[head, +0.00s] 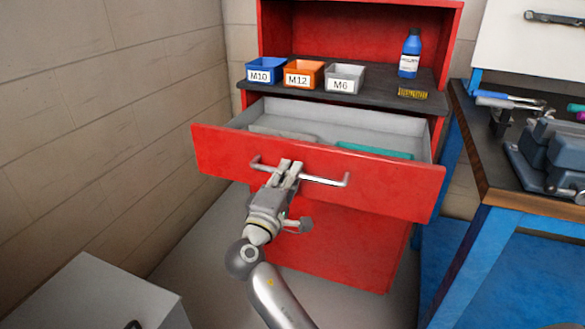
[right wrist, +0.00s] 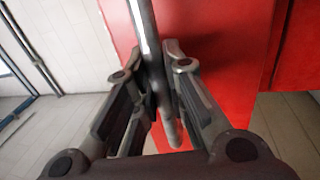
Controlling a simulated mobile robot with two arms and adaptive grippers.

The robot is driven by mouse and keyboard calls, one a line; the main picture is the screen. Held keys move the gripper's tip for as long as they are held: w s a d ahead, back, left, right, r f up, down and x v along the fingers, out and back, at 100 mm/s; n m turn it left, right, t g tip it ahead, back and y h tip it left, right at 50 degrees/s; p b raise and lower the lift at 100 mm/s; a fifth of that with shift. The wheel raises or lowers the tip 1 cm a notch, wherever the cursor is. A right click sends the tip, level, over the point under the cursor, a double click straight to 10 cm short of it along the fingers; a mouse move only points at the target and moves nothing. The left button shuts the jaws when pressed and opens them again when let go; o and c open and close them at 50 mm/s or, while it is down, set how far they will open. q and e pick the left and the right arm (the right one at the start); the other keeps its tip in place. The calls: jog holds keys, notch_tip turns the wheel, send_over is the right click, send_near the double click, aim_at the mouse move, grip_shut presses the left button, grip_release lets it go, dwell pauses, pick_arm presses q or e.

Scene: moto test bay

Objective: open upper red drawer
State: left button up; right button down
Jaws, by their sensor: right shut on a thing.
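The upper red drawer (head: 390,182) is pulled well out of the red cabinet in the head view. Its grey inside shows, with a teal item (head: 374,150) and a grey item (head: 285,135) in it. My right gripper (head: 290,168) is shut on the middle of the drawer's metal handle (head: 325,181). In the right wrist view the handle bar (right wrist: 146,40) runs between the two fingers, in front of the red drawer front (right wrist: 225,50). My left gripper is not in view.
Blue M10 (head: 266,65), orange M12 (head: 304,70) and grey M6 (head: 344,75) bins stand on the cabinet's dark top with a blue bottle (head: 410,52) and a brush (head: 412,94). A blue workbench (head: 500,215) with a vise stands close on the right. A brick wall is left.

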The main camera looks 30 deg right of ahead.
dwell(0.3)
jog(key=c, duration=1.5)
grip_release()
jog(key=shift+o, duration=0.2)
jog(key=shift+a, duration=0.1)
jog(key=v, duration=0.7)
jog(key=shift+a, duration=0.15)
jog(key=shift+s+f, duration=0.15)
